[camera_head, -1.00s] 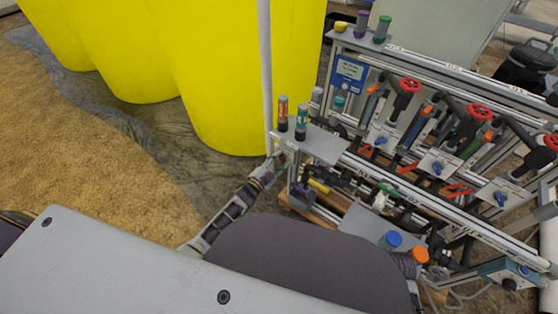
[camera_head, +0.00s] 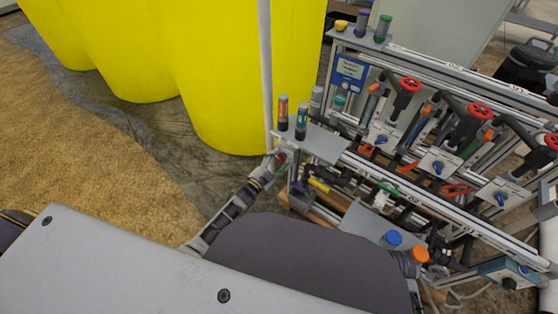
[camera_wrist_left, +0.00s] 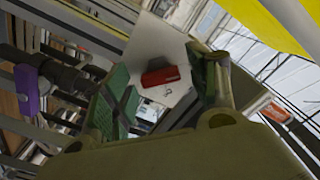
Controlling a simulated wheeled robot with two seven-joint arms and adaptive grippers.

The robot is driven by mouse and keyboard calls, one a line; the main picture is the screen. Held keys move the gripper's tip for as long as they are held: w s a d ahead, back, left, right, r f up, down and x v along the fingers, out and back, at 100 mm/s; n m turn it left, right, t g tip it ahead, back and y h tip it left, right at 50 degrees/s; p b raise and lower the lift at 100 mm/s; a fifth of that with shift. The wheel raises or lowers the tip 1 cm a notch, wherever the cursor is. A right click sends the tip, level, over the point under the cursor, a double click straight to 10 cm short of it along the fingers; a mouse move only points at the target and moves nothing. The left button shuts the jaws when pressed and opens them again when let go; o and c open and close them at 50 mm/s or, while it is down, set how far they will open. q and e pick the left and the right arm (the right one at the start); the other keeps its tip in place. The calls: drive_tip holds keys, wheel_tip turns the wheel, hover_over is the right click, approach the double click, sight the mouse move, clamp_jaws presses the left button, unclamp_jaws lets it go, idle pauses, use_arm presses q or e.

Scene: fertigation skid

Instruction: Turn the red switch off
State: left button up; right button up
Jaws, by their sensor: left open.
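The red switch (camera_wrist_left: 160,76) shows in the left wrist view as a short red bar on a pale plate (camera_wrist_left: 157,50) with a small mark below it. My left gripper (camera_wrist_left: 165,88) is open, with one green-padded finger to the left of the switch and one to the right. A gap shows between the switch and each finger, so nothing is held. In the head view my left gripper (camera_head: 273,163) is at the left end of the skid, below the bottles with orange and teal bands. The switch is too small to make out surely there. My right gripper is not in view.
The metal skid frame (camera_head: 455,225) carries several red-wheeled valves (camera_head: 480,111) and blue knobs (camera_head: 437,167) to the right. A thin grey post (camera_head: 265,70) stands close to my left gripper. Large yellow tanks (camera_head: 215,80) stand behind. The brown floor at left is clear.

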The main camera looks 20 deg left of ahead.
use_arm(q)
drive_tip(key=v, duration=1.1)
drive_tip(key=shift+s, duration=0.3)
drive_tip(key=shift+a, duration=0.1)
idle(0.7)
